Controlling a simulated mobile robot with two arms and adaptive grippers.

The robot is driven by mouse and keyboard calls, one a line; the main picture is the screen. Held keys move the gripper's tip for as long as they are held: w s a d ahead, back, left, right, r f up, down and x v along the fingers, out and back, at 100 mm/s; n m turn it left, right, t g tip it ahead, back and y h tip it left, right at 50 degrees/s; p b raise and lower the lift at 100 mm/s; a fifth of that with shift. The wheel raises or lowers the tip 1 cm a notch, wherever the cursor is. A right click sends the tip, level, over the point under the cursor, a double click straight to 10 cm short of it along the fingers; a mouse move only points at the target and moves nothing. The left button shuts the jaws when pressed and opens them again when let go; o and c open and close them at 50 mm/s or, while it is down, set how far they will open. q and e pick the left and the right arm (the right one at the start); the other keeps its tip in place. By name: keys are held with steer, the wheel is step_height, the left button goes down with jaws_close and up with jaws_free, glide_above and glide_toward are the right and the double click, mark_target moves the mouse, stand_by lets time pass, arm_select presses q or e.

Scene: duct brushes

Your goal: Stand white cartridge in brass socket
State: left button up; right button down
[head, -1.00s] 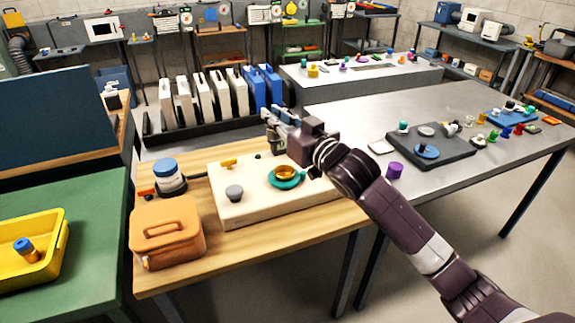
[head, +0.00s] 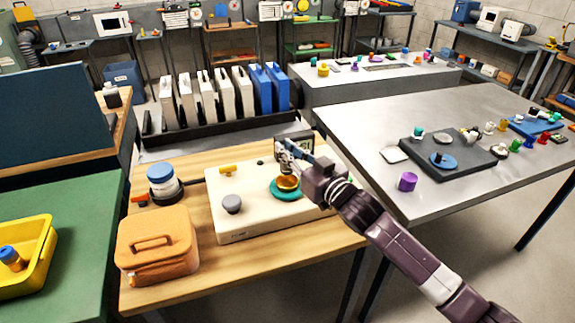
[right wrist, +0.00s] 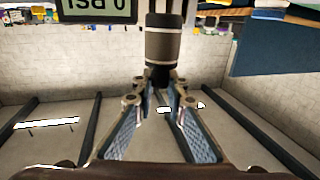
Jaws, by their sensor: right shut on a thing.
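My right gripper (head: 291,154) reaches in from the right, just above and behind the brass socket (head: 288,182). The socket is a gold ring on a teal disc on top of the cream block. In the right wrist view, the fingers (right wrist: 162,88) are shut on the end of a cylinder (right wrist: 164,45) with a pale grey-beige band and dark ends, which I take as the white cartridge. It looks in line with the fingers. In the head view the gripper mostly hides it, and I cannot tell whether it touches the socket. My left gripper is out of view.
A display box (head: 306,143) stands behind the gripper. A blue-capped jar (head: 163,182) and orange case (head: 155,245) stand left. Bare wood (head: 285,257) lies in front.

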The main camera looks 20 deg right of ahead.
mark_target(291, 169)
steer(key=shift+f, duration=0.85)
step_height(291, 169, down, 2)
steer(key=shift+f, duration=0.9)
steer(key=c, duration=1.9)
jaws_free()
steer(key=shift+c, duration=0.2)
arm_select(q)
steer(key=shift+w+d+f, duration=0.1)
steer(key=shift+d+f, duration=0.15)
